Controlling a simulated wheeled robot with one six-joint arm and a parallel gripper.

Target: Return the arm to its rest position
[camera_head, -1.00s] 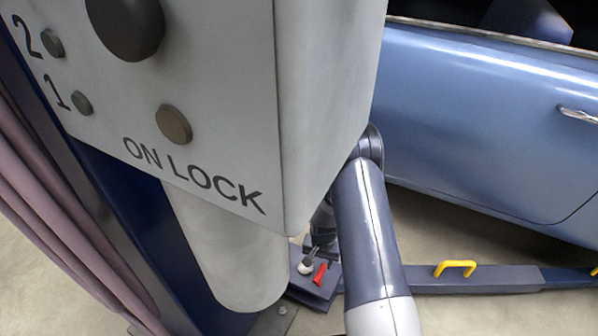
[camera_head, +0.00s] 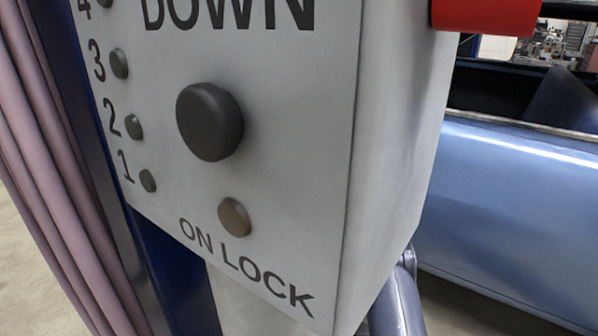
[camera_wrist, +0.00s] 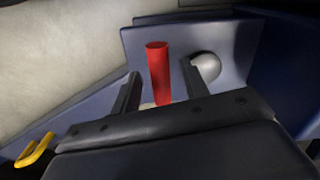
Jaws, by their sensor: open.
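My gripper (camera_wrist: 162,92) shows in the wrist view with its two dark fingers apart. A red upright peg or handle (camera_wrist: 158,70) stands beyond the fingers and appears between them in the picture. I cannot tell how far it is from the fingertips. A rounded grey knob (camera_wrist: 205,67) is just right of it, partly behind the right finger. In the head view, part of my arm (camera_head: 398,300) shows at the bottom, behind the control box; my gripper is hidden there.
A grey control box (camera_head: 290,130) with DOWN and ON LOCK labels fills the head view, close by. A blue car (camera_head: 510,215) is at right, with a red part (camera_head: 487,15) above it. Pinkish hoses (camera_head: 45,160) hang at left. A yellow handle (camera_wrist: 36,150) is at lower left.

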